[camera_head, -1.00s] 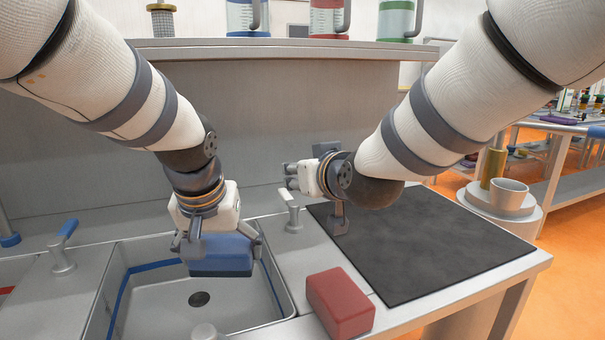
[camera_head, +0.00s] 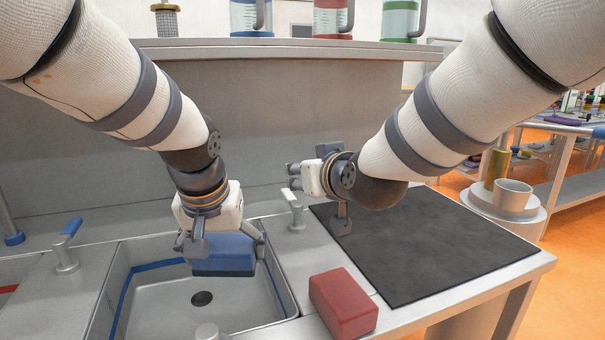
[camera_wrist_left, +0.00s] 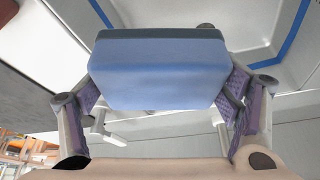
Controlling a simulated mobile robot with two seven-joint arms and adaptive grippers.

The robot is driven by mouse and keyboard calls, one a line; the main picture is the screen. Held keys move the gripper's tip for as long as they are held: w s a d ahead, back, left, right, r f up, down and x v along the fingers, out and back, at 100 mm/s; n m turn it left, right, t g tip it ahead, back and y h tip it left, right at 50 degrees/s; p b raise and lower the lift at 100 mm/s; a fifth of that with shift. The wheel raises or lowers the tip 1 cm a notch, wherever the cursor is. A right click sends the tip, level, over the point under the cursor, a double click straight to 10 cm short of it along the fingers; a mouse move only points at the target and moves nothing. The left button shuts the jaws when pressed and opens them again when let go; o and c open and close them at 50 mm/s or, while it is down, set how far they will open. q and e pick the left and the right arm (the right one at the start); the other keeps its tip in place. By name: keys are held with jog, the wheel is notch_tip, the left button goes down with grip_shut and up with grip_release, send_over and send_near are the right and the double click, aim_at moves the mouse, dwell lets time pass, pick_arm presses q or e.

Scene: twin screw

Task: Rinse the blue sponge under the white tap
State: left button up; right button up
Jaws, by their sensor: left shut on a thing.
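The blue sponge (camera_head: 224,256) is held above the sink basin (camera_head: 165,318), whose inside wall carries a blue stripe. My left gripper (camera_head: 222,246) is shut on the sponge; in the left wrist view the sponge (camera_wrist_left: 158,75) sits between both fingers. The white-handled tap (camera_head: 294,208) stands at the right rear of the basin; its white lever (camera_wrist_left: 107,130) also shows in the left wrist view. My right gripper (camera_head: 305,177) is at the tap's upper right, above the counter and pointing left. Its fingers are too small and overlapped to judge. No running water is visible.
A red sponge-like block (camera_head: 343,304) lies on the counter right of the basin. A dark mat (camera_head: 430,250) covers the right counter. A blue-handled tap (camera_head: 67,243) stands left of the basin. A shelf (camera_head: 290,44) with jars runs behind.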

aim_at(241, 254)
pick_arm(q)
jog(key=shift+s+d+r, duration=0.75)
jog(key=shift+s+r, duration=0.25)
jog(key=shift+s, duration=0.05)
jog(key=shift+s+d+r, duration=0.7)
jog(key=shift+s+r, duration=0.3)
